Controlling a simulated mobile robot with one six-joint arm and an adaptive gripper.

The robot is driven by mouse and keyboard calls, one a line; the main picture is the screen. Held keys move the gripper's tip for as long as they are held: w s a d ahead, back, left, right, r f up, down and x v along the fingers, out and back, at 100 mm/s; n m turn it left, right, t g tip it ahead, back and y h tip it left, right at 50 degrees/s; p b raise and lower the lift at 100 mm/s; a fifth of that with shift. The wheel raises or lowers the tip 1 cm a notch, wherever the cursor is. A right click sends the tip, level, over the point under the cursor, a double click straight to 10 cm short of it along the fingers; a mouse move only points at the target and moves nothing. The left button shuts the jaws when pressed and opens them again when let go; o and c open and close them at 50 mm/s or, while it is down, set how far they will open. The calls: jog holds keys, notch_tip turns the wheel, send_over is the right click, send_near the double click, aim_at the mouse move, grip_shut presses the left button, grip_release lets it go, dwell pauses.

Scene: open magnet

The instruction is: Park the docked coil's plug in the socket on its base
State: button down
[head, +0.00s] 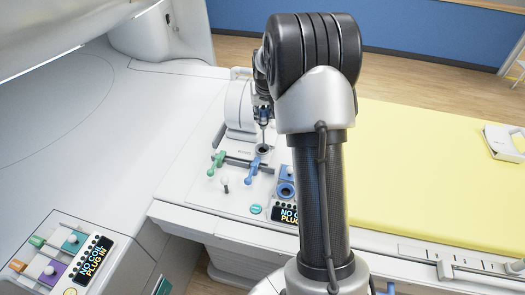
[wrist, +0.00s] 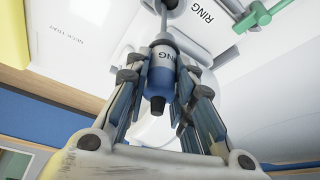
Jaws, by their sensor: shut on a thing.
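The plug (wrist: 160,75) has a grey collar lettered RING, a blue body and a dark tip. My gripper (wrist: 158,95) is shut on it, with a finger on each side, in the wrist view. In the head view my gripper (head: 264,116) is small, partly behind my arm, above a dark round socket (head: 263,149) on the white base. The white coil (head: 238,106) stands just left of it. I cannot tell whether the plug touches the socket.
A panel (head: 92,258) reads NO COIL PLUG IN. The yellow table pad (head: 420,170) is mostly clear.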

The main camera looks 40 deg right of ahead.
jog(key=shift+w, duration=0.35)
notch_tip(320, 180, down, 10)
jog(key=b, duration=0.6)
jog(key=shift+f+b, duration=1.35)
jog(key=shift+f, duration=0.4)
dwell(0.5)
jog(key=c, duration=1.3)
grip_release()
jog(key=shift+s, duration=0.1)
jog(key=shift+r, duration=0.15)
